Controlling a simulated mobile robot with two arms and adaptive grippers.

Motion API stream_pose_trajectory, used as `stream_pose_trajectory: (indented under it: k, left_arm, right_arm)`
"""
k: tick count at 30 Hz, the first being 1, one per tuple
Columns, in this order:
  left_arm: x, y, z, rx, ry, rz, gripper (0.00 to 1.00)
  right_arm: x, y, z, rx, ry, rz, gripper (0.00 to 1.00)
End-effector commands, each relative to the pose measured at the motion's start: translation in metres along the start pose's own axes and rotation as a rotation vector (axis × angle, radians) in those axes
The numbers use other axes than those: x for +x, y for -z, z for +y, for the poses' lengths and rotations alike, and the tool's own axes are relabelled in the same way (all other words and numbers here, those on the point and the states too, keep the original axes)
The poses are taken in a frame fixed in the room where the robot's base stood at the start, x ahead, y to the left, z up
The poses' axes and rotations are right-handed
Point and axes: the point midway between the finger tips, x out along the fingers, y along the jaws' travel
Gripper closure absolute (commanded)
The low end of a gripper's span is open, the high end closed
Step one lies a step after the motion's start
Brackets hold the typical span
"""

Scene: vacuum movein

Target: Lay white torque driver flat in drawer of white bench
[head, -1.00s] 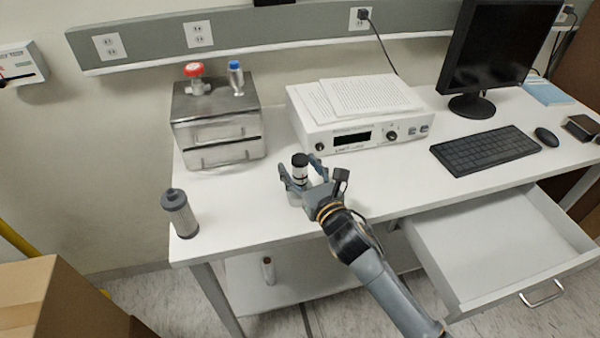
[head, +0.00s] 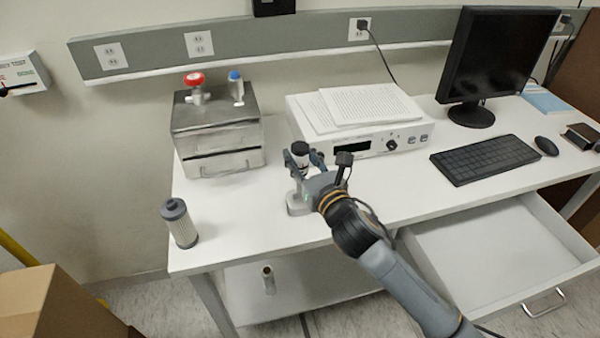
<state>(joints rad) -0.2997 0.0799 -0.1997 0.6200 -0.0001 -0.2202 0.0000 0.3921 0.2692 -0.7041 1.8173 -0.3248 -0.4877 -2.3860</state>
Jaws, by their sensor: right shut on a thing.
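The white torque driver (head: 301,159), with a black top end, stands roughly upright above the left middle of the white bench (head: 240,221). My right gripper (head: 302,164) is shut on it, and the fingers hide much of its body. A small light-grey base (head: 298,205) shows on the bench just below the gripper; whether the driver touches it is hard to tell. The bench's drawer (head: 492,246) is pulled open at the lower right, and its visible inside is empty. My left gripper is not in view.
A white instrument with papers (head: 362,104) is behind the gripper. A metal box with valves (head: 218,140) and a grey filter cylinder (head: 180,224) are to the left. A monitor (head: 497,58), keyboard (head: 486,160) and mouse (head: 546,146) stand above the drawer. My right forearm passes near the drawer's left side.

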Motion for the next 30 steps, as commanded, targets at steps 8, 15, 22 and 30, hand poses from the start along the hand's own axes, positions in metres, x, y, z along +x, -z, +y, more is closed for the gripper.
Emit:
stream_pose_trajectory:
  k: [8, 15, 22, 30]
  left_arm:
    - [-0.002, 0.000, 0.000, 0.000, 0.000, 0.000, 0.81]
    - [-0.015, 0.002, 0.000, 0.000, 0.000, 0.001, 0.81]
    - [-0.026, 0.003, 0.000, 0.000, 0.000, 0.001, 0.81]
    - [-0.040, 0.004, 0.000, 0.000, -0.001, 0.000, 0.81]
  right_arm:
    - [0.000, -0.040, 0.000, -0.001, 0.000, -0.002, 1.00]
    - [0.000, -0.054, 0.001, -0.001, -0.001, -0.001, 1.00]
    - [0.000, -0.065, 0.001, -0.001, 0.000, -0.001, 1.00]
    - [0.000, -0.077, 0.001, -0.001, 0.000, -0.001, 1.00]
